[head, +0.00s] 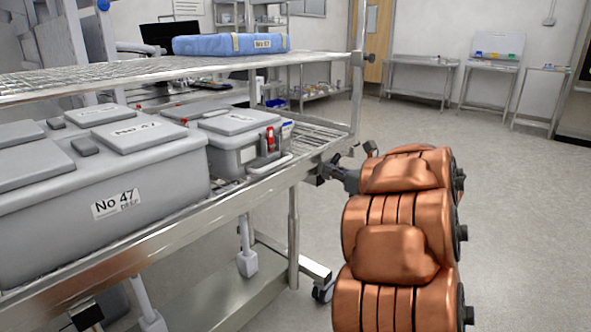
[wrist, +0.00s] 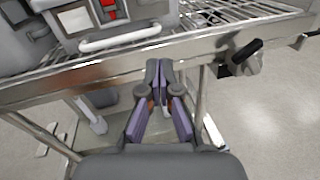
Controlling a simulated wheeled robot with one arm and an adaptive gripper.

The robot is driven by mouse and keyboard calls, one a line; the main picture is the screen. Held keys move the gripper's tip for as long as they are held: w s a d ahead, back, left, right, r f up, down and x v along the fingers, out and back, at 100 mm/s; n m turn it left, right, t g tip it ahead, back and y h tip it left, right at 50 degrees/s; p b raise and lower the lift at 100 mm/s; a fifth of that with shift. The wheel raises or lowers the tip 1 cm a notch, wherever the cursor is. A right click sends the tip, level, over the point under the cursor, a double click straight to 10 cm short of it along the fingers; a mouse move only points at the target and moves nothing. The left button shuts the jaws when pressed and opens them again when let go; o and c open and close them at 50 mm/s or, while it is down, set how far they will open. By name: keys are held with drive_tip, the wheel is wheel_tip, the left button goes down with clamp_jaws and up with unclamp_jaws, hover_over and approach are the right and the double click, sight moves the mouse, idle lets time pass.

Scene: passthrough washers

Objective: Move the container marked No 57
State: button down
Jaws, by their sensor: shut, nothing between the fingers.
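No label that I can read clearly says No 57. A large grey lidded container (head: 150,165) marked No 47 stands on the lower shelf at the left. A smaller grey container (head: 232,150) with a red latch stands beyond it; its label is not readable, and its front shows in the wrist view (wrist: 80,22). A blue wrapped pack (head: 215,44) lies on the upper shelf; its small label is hard to read, perhaps No 67. My gripper (head: 332,167) is shut and empty beside the shelf's front rail. In the wrist view, its fingertips (wrist: 159,72) lie below the rail.
The metal shelf rail (wrist: 170,52) runs close to my gripper, and a shelf post (head: 357,75) stands beyond it. The floor (head: 510,220) on the right is open. Steel tables (head: 420,62) stand along the far wall.

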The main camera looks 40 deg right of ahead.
sight(289, 159)
drive_tip(key=w+a, duration=0.1)
drive_tip(key=w, duration=0.3)
drive_tip(key=w+a+n+y, duration=0.1)
drive_tip(key=w, duration=0.3)
drive_tip(key=w+a+f+n+y, duration=0.1)
drive_tip(key=w, duration=0.3)
drive_tip(key=shift+w+f, duration=0.1)
drive_tip(key=shift+w, duration=0.05)
idle(0.3)
drive_tip(key=shift+d, duration=0.1)
